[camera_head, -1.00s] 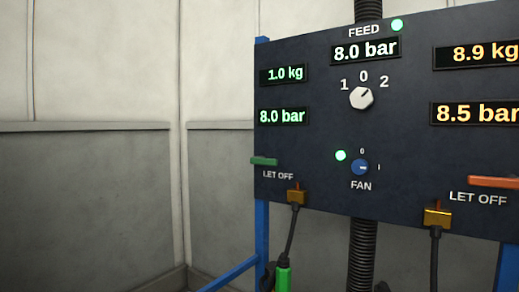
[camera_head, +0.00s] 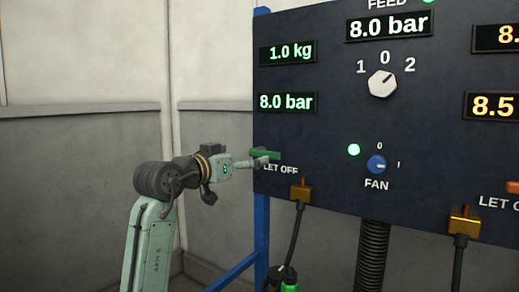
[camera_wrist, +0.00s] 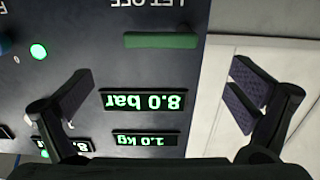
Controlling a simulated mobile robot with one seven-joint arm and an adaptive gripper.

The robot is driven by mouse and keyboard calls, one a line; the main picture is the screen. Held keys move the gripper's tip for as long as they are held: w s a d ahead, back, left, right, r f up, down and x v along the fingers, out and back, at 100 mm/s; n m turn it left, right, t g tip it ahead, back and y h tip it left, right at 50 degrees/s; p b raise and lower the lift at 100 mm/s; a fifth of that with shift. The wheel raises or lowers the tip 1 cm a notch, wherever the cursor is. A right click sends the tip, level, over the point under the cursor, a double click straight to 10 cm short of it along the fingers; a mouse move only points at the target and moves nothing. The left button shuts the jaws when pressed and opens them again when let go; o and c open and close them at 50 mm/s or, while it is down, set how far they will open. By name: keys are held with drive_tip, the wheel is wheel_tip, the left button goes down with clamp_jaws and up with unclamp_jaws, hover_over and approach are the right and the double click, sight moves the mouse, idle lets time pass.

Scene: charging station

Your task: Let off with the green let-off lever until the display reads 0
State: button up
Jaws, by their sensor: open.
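The green let-off lever (camera_head: 265,154) sticks out at the left edge of the dark panel, lying level above the words LET OFF. It also shows in the wrist view (camera_wrist: 160,41), upside down, ahead of the jaws. My gripper (camera_head: 262,158) is at the lever's left end in the head view; whether it touches is hard to tell. In the wrist view its jaws (camera_wrist: 158,98) are wide apart with nothing between them. The green pressure display (camera_head: 286,102) reads 8.0 bar. The green weight display (camera_head: 288,52) above it reads 1.0 kg.
An orange lever (camera_head: 513,187) is at the right edge. The feed knob (camera_head: 382,84) and blue fan knob (camera_head: 377,164) sit mid-panel. Hoses hang below the brass fittings (camera_head: 301,193). A blue post (camera_head: 262,226) stands under the panel's left edge. Left of the panel is open room before the wall.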

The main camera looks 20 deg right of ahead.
sight(262, 151)
drive_tip(key=p+x, duration=0.2)
drive_tip(key=x, duration=0.6)
drive_tip(key=shift+w+d, duration=0.15)
drive_tip(key=shift+c, duration=0.6)
drive_tip(key=c, duration=1.4)
